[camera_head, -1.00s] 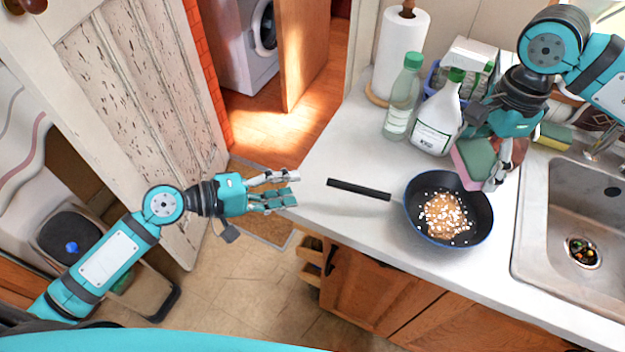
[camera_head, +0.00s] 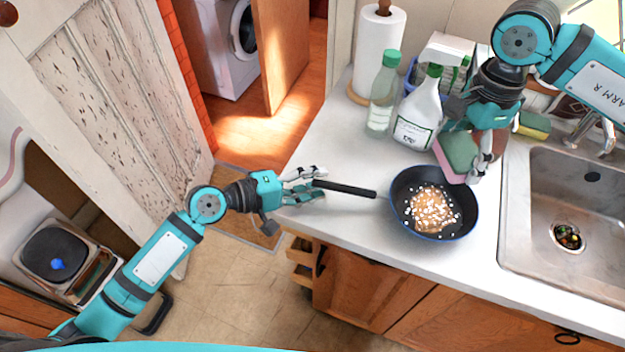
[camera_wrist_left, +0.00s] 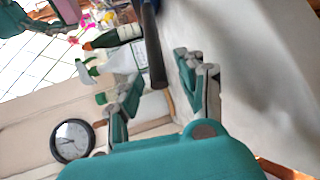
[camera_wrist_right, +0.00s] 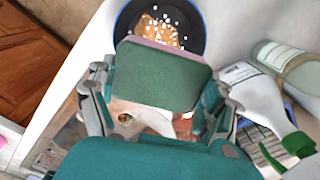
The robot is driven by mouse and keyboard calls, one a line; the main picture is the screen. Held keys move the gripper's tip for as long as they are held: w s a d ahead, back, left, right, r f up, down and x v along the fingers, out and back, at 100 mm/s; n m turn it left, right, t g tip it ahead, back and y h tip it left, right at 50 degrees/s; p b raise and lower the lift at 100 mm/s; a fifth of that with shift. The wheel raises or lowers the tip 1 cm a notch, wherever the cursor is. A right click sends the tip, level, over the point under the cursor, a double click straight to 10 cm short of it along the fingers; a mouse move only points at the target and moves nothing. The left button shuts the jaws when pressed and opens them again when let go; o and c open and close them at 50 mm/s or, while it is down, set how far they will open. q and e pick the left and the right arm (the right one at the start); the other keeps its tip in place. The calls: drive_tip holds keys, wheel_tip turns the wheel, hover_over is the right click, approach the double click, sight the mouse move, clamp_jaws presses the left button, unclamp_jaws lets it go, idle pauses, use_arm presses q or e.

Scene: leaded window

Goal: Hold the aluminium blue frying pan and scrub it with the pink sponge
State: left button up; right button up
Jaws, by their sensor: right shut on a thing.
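The blue frying pan (camera_head: 403,218) sits on the counter with brown residue and white bits inside. Its black handle (camera_head: 345,188) points left toward my left gripper. My left gripper (camera_head: 322,184) is open, its fingertips at the handle's end. In the left wrist view the handle (camera_wrist_left: 153,50) lies ahead between the spread fingers (camera_wrist_left: 160,78). My right gripper (camera_head: 461,152) is shut on the pink sponge (camera_head: 449,165), which has a green side, and holds it just behind the pan's right rim. In the right wrist view the sponge's green face (camera_wrist_right: 160,75) fills the space between the fingers.
A clear green-capped bottle (camera_head: 383,95), a white spray bottle (camera_head: 419,112) and a paper towel roll (camera_head: 381,45) stand behind the pan. The sink (camera_head: 570,205) is to the right. Another sponge (camera_head: 534,125) lies behind the sink. The counter's front left is clear.

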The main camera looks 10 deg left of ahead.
use_arm(q)
clamp_jaws()
idle(1.0)
use_arm(e)
approach(429, 208)
wheel_tip(429, 208, down, 6)
drive_tip(key=shift+r, duration=0.25)
idle(0.5)
